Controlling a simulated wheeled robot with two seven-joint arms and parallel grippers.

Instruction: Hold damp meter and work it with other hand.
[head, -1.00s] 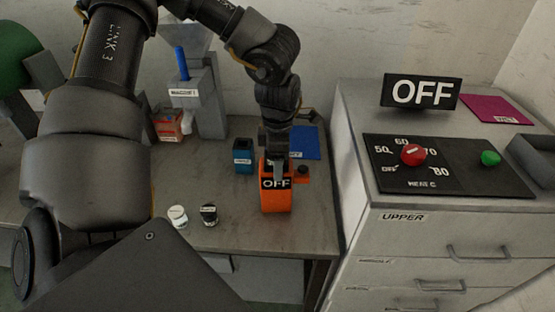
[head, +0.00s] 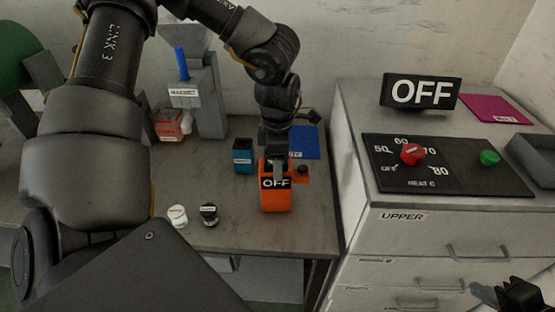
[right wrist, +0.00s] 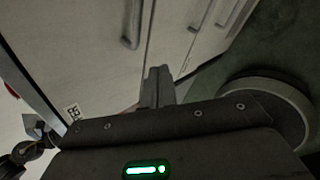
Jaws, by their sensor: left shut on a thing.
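The damp meter (head: 277,199) is an orange box with a black display reading OFF, upright on the grey bench in the head view. A dark round knob (head: 303,170) shows at its right side. My left gripper (head: 276,158) comes down from above and is shut on the meter's top; its fingers partly hide the upper part. My right gripper (head: 488,292) is at the bottom right of the head view, in front of the drawers, far from the meter. In the right wrist view its fingers (right wrist: 158,86) lie close together with nothing between them.
A white drawer cabinet (head: 400,240) stands right of the bench, with a heat panel (head: 440,180), red and green knobs and an OFF sign (head: 421,92).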

